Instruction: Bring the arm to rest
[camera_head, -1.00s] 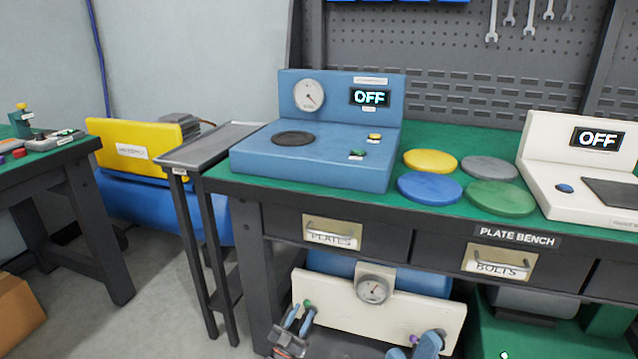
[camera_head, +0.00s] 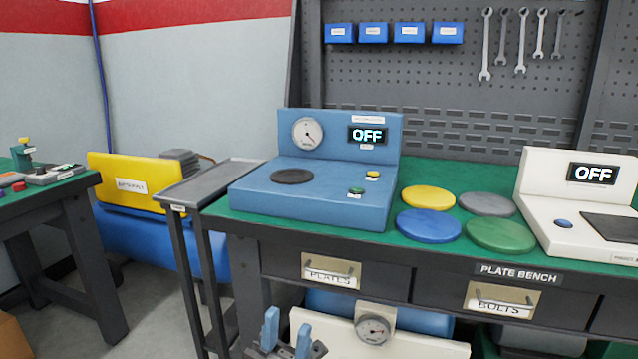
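My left gripper (camera_head: 287,323) shows at the bottom edge, in front of the lower part of the bench. Its two blue fingers point up with a gap between them, and I see nothing held there. Most of its arm is cut off by the picture edge. My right gripper is out of view.
The plate bench (camera_head: 455,258) carries a blue tester (camera_head: 310,208) reading OFF, several coloured discs and a white device (camera_head: 545,180) reading OFF. A narrow grey side table (camera_head: 210,185) stands left of it. A white gauge panel (camera_head: 425,348) is below. Open floor shows at left.

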